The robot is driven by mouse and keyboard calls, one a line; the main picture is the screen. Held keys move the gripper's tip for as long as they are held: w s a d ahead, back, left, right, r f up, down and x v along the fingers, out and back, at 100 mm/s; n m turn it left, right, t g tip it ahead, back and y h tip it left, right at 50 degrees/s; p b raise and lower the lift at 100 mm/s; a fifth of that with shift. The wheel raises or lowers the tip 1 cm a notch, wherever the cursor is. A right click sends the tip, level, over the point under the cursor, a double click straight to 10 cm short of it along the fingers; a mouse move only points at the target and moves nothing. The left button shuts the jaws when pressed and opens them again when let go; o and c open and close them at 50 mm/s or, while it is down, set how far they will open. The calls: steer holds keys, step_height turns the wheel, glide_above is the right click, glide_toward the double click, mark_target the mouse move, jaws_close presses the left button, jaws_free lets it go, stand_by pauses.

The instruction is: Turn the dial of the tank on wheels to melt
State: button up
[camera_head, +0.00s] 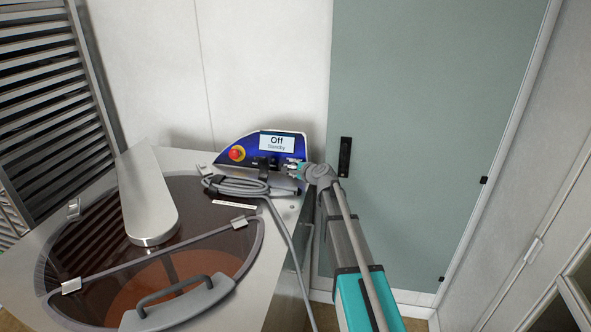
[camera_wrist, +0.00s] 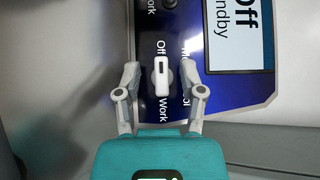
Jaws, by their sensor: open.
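The tank on wheels (camera_head: 290,215) has a clear-lidded bowl and a blue control panel (camera_head: 233,144). The panel's display (camera_head: 277,141) reads "Off" and "Standby"; part of it also shows in the wrist view (camera_wrist: 237,32). In the wrist view a white dial (camera_wrist: 161,84) stands upright, its marked end toward the "Off" label. "Work" is printed below it, and the label to its right is partly hidden by a finger. My gripper (camera_wrist: 161,78) is open, one finger on each side of the dial, with gaps showing. In the head view my gripper (camera_head: 299,166) is at the panel's right end.
A red emergency button (camera_head: 237,153) sits on the panel's left. A coiled grey cable (camera_head: 240,186) lies before the panel, with a strand hanging down the tank's side. Another dark knob (camera_wrist: 168,3) is above the dial. A grey-green door (camera_head: 430,130) stands behind right.

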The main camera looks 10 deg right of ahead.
steer(key=shift+s, duration=0.1)
jaws_close()
stand_by(0.3)
steer(key=shift+a+f+m+t+b, duration=0.1)
steer(key=shift+f+m+t+b, duration=0.1)
steer(key=shift+m+t+b, duration=1.2)
steer(key=shift+m+b, duration=0.4)
steer(key=shift+b, duration=0.35)
steer(key=shift+r+m+t+h, duration=0.15)
steer(key=shift+m+t+h, duration=0.25)
